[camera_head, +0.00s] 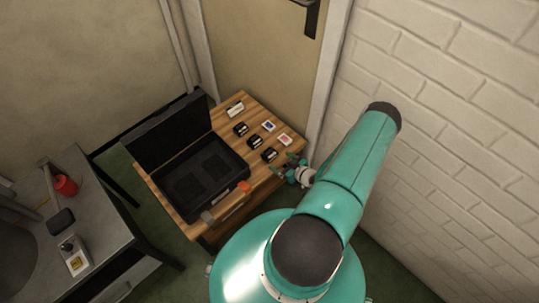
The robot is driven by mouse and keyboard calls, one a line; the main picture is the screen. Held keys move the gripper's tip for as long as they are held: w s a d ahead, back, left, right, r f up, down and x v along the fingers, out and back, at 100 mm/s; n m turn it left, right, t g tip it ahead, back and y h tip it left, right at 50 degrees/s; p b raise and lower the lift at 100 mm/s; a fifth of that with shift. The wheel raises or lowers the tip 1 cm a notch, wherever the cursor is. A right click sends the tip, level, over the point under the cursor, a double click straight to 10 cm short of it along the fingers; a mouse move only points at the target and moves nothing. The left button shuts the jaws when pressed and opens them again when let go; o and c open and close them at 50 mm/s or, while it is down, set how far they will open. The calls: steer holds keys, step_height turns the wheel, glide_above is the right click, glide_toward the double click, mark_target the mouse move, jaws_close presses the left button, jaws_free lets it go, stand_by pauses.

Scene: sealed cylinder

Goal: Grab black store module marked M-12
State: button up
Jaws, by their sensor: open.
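Three small black modules stand on the wooden table (223,232): a far one (240,129), a middle one (254,142) and a near one (269,155). Their labels are too small to read, so I cannot tell which is M-12. My gripper (281,173) is open at the table's right edge, just below and right of the near black module. It looks empty and apart from the modules. My teal arm reaches down to it from the right.
An open black case (197,178) fills the table's left part, its lid (168,131) raised behind. White modules (268,126) (284,139) and a white block (235,109) stand near the black ones. A brick wall (450,110) is close on the right. A grey desk (100,235) holds a red cup (66,186).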

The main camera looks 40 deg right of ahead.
mark_target(271, 154)
steer(key=x, duration=0.9)
steer(key=shift+d, duration=0.3)
steer(key=shift+r, duration=0.1)
steer(key=c, duration=1.1)
steer(key=shift+c, duration=0.2)
